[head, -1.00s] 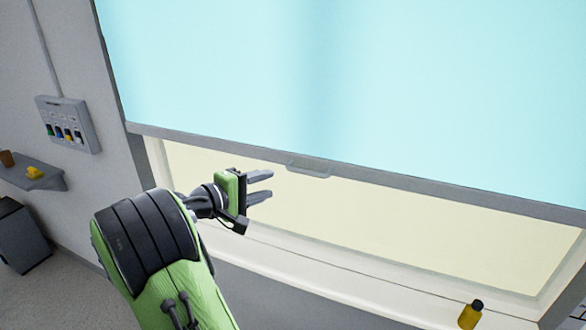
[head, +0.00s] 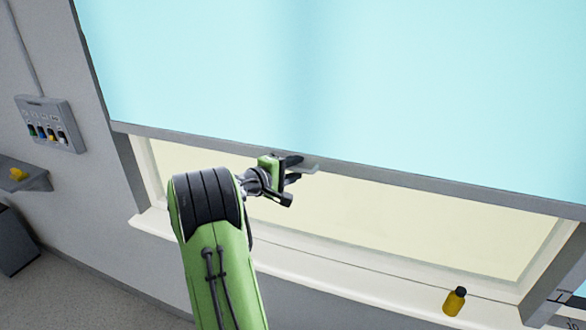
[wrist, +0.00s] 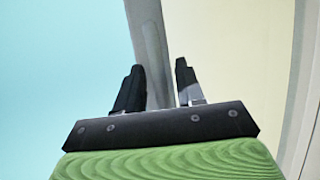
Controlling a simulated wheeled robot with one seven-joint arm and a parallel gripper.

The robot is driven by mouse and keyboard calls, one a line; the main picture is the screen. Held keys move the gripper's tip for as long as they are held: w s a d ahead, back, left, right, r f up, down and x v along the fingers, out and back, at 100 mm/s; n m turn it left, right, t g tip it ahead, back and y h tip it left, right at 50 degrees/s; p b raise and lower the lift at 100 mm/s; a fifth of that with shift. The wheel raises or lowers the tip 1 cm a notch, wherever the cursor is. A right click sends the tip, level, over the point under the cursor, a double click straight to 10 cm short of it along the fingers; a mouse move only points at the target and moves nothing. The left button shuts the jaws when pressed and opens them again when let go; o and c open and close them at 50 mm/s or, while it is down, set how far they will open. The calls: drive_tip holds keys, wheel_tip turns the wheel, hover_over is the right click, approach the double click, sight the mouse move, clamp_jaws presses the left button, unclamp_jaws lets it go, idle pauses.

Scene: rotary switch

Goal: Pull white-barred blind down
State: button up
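The pale blue blind (head: 330,70) hangs over the upper part of a window. A grey bar (head: 420,183) runs along its bottom edge; it looks grey rather than white. A small grey pull handle (head: 308,167) sticks out from the bar, partly hidden by my gripper (head: 296,169). My gripper is at the handle, its fingers apart. In the wrist view, the grey bar (wrist: 146,35) runs between the two open fingers of my gripper (wrist: 157,82), with a gap beside the right finger. Contact with the handle cannot be told.
A yellow bottle with a dark cap (head: 454,301) stands on the white window sill (head: 380,292). A wall box with coloured switches (head: 50,124) is at the left, above a small shelf (head: 30,178) with a yellow item. The uncovered lower window is clear.

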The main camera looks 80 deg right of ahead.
clamp_jaws()
drive_tip(key=shift+f, duration=0.1)
wheel_tip(320, 180, down, 30)
drive_tip(key=b, duration=2.1)
drive_tip(key=shift+r, duration=0.25)
drive_tip(key=shift+a+f, duration=0.1)
drive_tip(key=shift+c, duration=0.3)
unclamp_jaws()
drive_tip(key=shift+o, duration=0.9)
drive_tip(key=p+v, duration=0.1)
drive_tip(key=v, duration=1.4)
drive_tip(key=shift+w+a+r, duration=0.2)
drive_tip(key=shift+a+r, duration=0.05)
drive_tip(key=shift+r, duration=0.05)
